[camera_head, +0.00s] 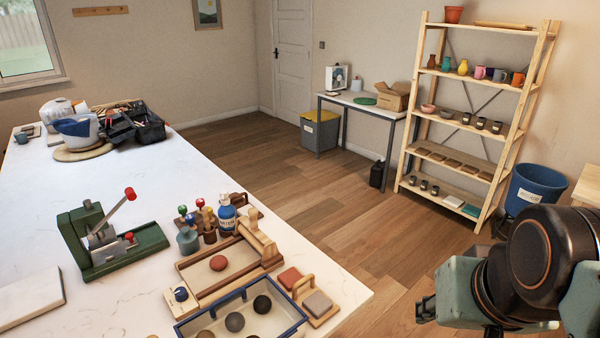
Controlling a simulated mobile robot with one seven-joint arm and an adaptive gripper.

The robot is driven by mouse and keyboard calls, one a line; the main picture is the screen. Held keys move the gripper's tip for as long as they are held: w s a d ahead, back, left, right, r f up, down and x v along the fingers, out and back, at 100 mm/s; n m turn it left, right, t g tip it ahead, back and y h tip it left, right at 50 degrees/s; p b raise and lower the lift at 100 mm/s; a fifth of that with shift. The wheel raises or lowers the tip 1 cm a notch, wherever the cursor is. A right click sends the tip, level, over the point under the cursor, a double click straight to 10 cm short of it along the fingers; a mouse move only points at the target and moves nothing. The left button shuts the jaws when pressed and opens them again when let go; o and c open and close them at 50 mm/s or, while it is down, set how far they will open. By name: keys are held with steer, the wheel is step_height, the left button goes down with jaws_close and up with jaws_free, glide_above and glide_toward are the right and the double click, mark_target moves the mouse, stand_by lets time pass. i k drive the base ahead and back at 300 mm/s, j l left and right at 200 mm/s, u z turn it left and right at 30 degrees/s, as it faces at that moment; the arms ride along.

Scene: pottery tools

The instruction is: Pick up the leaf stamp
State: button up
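Several small stamp-like tools with coloured round tops, green, red and others (183,210), stand close together near the table's front right part. I cannot tell which of these is the leaf stamp, as no leaf pattern shows at this size. My arm is folded at the lower right, away from the table. A dark tip that seems to be my gripper (426,309) shows at its left end, far from the stamps; its fingers are not clear.
A blue-rimmed tray (290,328) with dark balls, a wooden tray (206,272) with a reddish clay lump and a blue-labelled bottle (227,218) crowd the stamps. A green press (108,245) stands left. A shelf (480,110) stands right.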

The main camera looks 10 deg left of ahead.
mark_target(212, 219)
steer(key=i+l+z, duration=0.1)
steer(key=l, duration=0.25)
steer(key=i+l, duration=0.3)
steer(key=i+l+u, duration=0.35)
steer(key=i+l, duration=0.3)
steer(key=i+u, duration=0.45)
steer(key=i+l+u, duration=0.1)
steer(key=i+u, duration=1)
steer(key=u, duration=0.2)
steer(key=i+l+u, duration=0.15)
steer(key=i+u, duration=0.3)
steer(key=i+l+u, duration=0.2)
steer(key=u, duration=0.25)
steer(key=i+l+u, duration=0.4)
steer(key=l+u, duration=0.15)
